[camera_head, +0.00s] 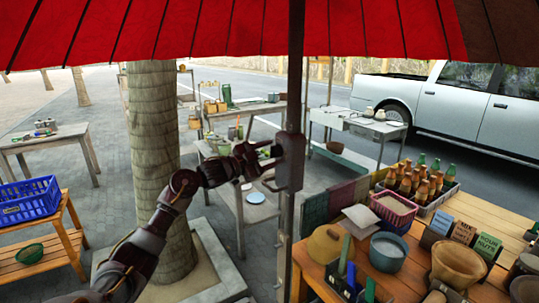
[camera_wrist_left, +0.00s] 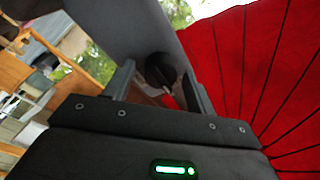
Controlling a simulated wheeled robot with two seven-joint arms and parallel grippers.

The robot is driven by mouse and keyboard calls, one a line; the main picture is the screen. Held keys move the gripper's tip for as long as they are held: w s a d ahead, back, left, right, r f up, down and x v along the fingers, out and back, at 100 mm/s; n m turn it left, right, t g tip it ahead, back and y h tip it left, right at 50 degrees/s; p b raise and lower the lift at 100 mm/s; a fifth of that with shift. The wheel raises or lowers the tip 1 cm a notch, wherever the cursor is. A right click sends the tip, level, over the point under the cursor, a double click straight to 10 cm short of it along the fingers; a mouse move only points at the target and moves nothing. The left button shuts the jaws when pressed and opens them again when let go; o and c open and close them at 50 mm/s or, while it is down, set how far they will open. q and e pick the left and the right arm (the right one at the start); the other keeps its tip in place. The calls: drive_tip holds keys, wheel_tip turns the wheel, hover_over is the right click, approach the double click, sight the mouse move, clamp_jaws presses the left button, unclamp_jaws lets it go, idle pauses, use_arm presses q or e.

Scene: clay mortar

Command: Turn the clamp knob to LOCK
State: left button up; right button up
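The clamp is a dark housing (camera_head: 290,161) on the umbrella's upright pole. In the left wrist view the clamp knob (camera_wrist_left: 160,71) is a round black part with a light mark, set against the grey pole. My left gripper (camera_head: 264,158) is at the left side of the housing in the head view. In the left wrist view its two fingers stand apart on either side of the knob, with visible gaps. I cannot read any LOCK marking. The knob is hidden in the head view. My right gripper is not in view.
The red umbrella canopy (camera_head: 200,30) spreads overhead. A palm trunk (camera_head: 155,170) stands behind my left arm. A wooden table (camera_head: 510,235) with bowls, bottles and a pink basket (camera_head: 393,208) is at the right. A blue crate (camera_head: 28,200) sits on a shelf at the left.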

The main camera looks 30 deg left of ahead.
use_arm(q)
drive_tip(key=shift+s+a+f+b, duration=0.2)
drive_tip(key=shift+s+a+b, duration=0.05)
drive_tip(key=shift+s+b, duration=0.2)
drive_tip(key=r+b+v, duration=0.1)
drive_tip(key=b+v, duration=0.3)
drive_tip(key=v, duration=0.5)
drive_tip(key=shift+s+f, duration=0.4)
drive_tip(key=shift+a, duration=0.15)
